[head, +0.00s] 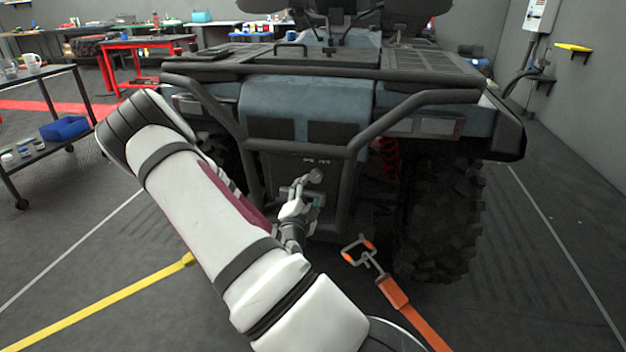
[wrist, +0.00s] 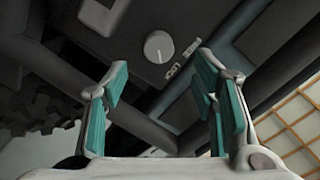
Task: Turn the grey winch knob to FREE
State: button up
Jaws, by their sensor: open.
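The grey winch knob (wrist: 158,47) is a round dial with a pointer line, on a dark panel (wrist: 125,50) of the vehicle in the wrist view. White lettering is printed beside it, and it appears tilted in this view. The knob lies ahead, in line with the gap. In the head view my gripper (head: 300,190) is close to the knob; I cannot tell whether they touch.
Black bumper tubes (head: 350,150) frame the panel on both sides. An orange strap with a hook (head: 362,252) lies on the floor at right, and a yellow strap (head: 110,300) at left. A large tyre (head: 440,220) stands right of the panel. A cart (head: 50,130) is at left.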

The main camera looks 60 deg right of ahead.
aim_at(315, 178)
jog(key=b+x, duration=0.1)
jog(key=x, duration=0.6)
jog(key=shift+d, duration=0.1)
jog(key=shift+c, duration=0.6)
jog(key=c, duration=1)
